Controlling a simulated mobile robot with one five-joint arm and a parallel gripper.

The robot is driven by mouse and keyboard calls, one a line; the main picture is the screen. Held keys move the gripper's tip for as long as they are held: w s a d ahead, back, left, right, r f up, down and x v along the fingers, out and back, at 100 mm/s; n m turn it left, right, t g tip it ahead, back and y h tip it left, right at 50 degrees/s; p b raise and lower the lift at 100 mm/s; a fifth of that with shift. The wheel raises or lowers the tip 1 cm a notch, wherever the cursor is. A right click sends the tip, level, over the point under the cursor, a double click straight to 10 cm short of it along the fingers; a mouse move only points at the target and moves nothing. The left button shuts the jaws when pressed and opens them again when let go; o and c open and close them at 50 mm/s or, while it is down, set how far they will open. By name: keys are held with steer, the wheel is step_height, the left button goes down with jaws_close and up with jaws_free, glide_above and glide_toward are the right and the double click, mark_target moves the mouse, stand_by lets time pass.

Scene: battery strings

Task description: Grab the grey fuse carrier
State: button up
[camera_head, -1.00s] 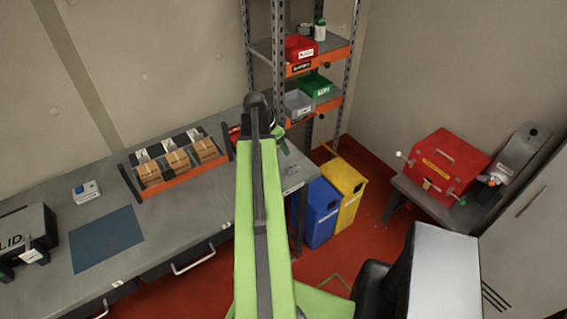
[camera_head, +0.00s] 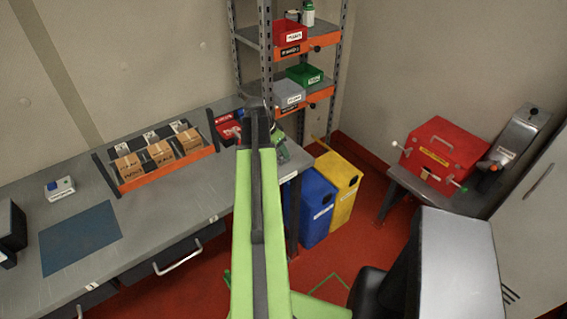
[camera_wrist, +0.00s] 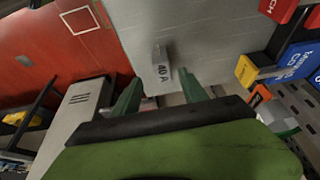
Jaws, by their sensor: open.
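The grey fuse carrier (camera_wrist: 161,68) is a small block marked "40 A". In the wrist view it lies on the grey bench top (camera_wrist: 195,35), near the bench edge. My gripper (camera_wrist: 159,82) is open, with its two green fingers apart. The carrier appears between and just ahead of the fingertips; no finger visibly touches it. I cannot tell the height gap. In the head view my gripper (camera_head: 281,148) is over the bench's right end, mostly behind my arm, and I cannot make out the carrier there.
A rack of boxes (camera_head: 170,167) and a blue mat (camera_head: 80,238) are on the bench. A red bin (camera_head: 228,131) sits close to my gripper. Shelving (camera_head: 292,98) with bins stands behind. Blue (camera_head: 316,207) and yellow (camera_head: 340,190) bins stand right of the bench.

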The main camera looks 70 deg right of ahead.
steer(key=b+x, duration=0.4)
steer(key=x, duration=0.1)
steer(key=shift+w+d+f, duration=0.1)
steer(key=shift+w+d, duration=0.05)
steer(key=shift+r, duration=0.2)
jaws_close()
